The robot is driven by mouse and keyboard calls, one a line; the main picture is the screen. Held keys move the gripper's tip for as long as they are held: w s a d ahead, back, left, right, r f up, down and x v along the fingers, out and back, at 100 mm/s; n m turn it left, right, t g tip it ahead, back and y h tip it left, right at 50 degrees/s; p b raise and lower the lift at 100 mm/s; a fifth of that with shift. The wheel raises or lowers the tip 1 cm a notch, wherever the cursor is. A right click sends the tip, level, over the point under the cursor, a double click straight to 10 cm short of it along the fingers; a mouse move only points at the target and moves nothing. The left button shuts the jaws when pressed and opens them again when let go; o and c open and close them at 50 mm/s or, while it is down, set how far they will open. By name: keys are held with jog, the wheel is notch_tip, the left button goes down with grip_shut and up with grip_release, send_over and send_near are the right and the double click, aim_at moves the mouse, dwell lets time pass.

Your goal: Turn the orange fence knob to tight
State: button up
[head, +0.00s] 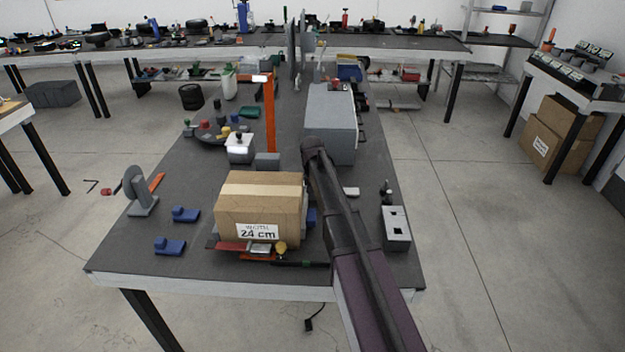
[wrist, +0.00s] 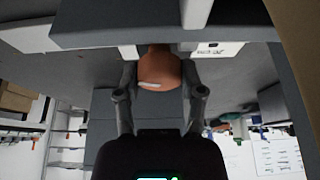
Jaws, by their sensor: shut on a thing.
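The orange knob (wrist: 158,72) is in the middle of the wrist view, with a short pale mark on its face. My gripper (wrist: 161,63) has one finger on each side of the knob and is shut on it. Grey structure (wrist: 120,22) lies around the knob. A white plate with dark marks (wrist: 218,49) sits right of the knob and another pale plate (wrist: 128,51) sits left; I cannot read either. In the head view my arm hides the gripper, and I cannot make out the knob there.
In the head view a cardboard box (head: 258,205) marked "24 cm" stands left of my arm. A grey machine body (head: 330,120) and an orange post (head: 268,112) stand beyond it. Blue blocks (head: 171,246) lie at left. A grey socket box (head: 396,228) is at right.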

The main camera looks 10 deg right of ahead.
dwell(0.3)
jog(key=o, duration=1.2)
jog(key=shift+c, duration=0.2)
jog(key=shift+n, duration=0.4)
jog(key=shift+n+y, duration=0.8)
jog(key=shift+n, duration=0.8)
jog(key=shift+s+r+p, duration=0.1)
jog(key=shift+r+p, duration=0.15)
jog(key=shift+p, duration=0.05)
jog(key=p+v, duration=1.3)
jog(key=s+a+f+g+b, duration=0.1)
jog(key=s+f+g+b, duration=0.1)
jog(key=s, duration=1)
jog(key=s+a+f+m+g+b, duration=0.1)
jog(key=s+a+f, duration=0.1)
jog(key=s, duration=1.1)
jog(key=shift+a+g+b, duration=0.3)
jog(key=shift+g+b, duration=0.1)
